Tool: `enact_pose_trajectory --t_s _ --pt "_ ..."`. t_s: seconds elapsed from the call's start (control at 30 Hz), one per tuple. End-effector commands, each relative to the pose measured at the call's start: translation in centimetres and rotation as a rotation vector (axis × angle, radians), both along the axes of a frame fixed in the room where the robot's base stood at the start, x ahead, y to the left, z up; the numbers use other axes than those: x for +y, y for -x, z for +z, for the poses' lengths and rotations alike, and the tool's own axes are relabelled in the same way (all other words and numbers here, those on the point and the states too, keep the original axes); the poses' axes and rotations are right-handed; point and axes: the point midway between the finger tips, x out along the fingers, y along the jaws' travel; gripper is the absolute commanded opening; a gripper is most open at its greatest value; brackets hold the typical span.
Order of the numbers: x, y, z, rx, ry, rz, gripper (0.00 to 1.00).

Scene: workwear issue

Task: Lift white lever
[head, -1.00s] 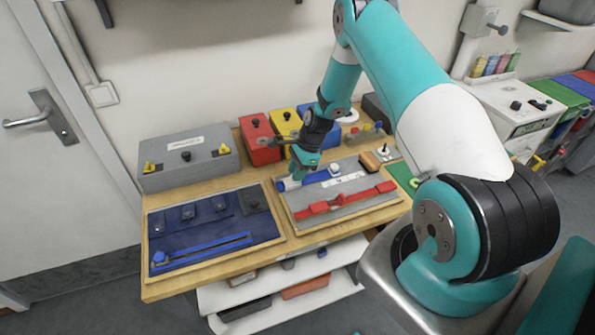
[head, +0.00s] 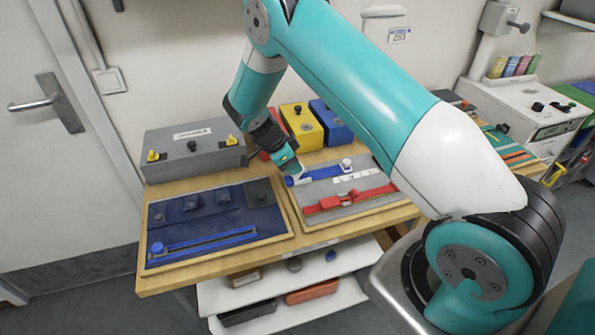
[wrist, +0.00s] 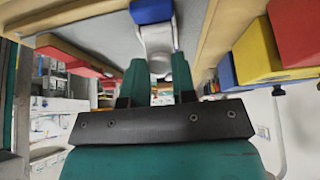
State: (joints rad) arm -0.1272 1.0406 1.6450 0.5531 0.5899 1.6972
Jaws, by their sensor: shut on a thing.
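The white lever (wrist: 157,37) shows in the wrist view between my fingers, running up to a blue block (wrist: 151,11) on a grey panel. My gripper (wrist: 158,85) is shut on the lever's near end, where a rounded white part also shows. In the head view my gripper (head: 294,169) is at the left end of the grey panel (head: 340,188), over the blue piece there. Only a small bit of white shows by the fingertips, so the lever's exact tilt is hard to tell.
A red slider (head: 345,200) lies along the front of the grey panel. A white knob (head: 347,163) stands behind it. A dark blue board (head: 205,223) is to the left. A grey box (head: 193,152), a yellow box (head: 301,127) and a blue box (head: 332,121) stand behind.

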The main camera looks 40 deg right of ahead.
Motion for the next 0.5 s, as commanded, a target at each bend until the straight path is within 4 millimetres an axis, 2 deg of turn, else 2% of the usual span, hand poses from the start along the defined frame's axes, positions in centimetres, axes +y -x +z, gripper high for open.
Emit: enact_pose_trajectory --t_s 0.03,0.5 --pt "0.5 -0.2 -0.7 0.009 0.041 0.006 0.01" --pt "2.0 -0.6 -1.0 0.1 0.345 0.002 0.01"
